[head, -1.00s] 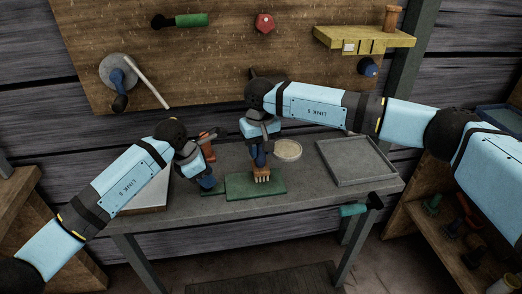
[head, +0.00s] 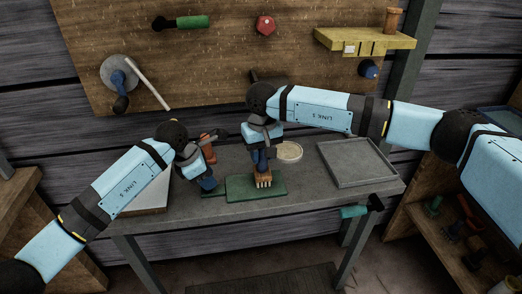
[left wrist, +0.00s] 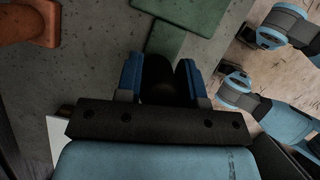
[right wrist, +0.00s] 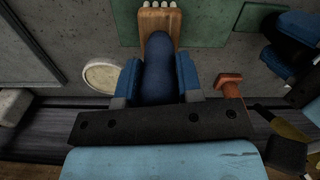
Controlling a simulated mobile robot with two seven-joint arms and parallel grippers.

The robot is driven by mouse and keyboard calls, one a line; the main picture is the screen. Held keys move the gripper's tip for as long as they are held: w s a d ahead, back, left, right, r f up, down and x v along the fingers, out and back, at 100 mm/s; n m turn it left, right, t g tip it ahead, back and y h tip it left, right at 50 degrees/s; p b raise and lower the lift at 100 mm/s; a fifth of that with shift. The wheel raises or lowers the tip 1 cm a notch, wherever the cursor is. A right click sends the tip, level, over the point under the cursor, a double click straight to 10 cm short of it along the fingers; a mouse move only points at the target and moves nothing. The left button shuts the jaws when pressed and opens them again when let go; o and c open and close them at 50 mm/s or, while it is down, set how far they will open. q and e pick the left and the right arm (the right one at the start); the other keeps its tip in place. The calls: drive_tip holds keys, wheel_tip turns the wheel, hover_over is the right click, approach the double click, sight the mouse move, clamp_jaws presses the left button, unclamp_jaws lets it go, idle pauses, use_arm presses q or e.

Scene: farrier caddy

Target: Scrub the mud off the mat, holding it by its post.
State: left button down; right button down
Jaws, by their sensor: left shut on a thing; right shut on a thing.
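The green mat (head: 240,188) lies flat on the grey bench; part of it shows in the left wrist view (left wrist: 190,14). My left gripper (head: 209,185) is at the mat's left end, shut on a dark post (left wrist: 158,85), largely hidden between its fingers. My right gripper (head: 261,163) is shut on the blue handle of a brush with a wooden head (head: 263,177) and pale bristles. The brush is over the mat's right part; I cannot tell whether the bristles touch. It also shows in the right wrist view (right wrist: 168,25). I cannot make out mud on the mat.
A round pale dish (head: 288,151) stands behind the brush, and an empty grey tray (head: 355,162) lies to the right. An orange-red object (head: 208,147) stands behind my left gripper. A green-handled tool (head: 356,210) is at the bench's front right edge.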

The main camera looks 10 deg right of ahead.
use_arm(q)
drive_tip(key=shift+f, duration=0.15)
use_arm(e)
drive_tip(key=shift+w, duration=0.15)
drive_tip(key=shift+w+f, duration=0.1)
drive_tip(key=shift+w, duration=0.95)
drive_tip(key=shift+s, duration=1.2)
drive_tip(key=shift+r, duration=0.2)
drive_tip(key=shift+r, duration=0.7)
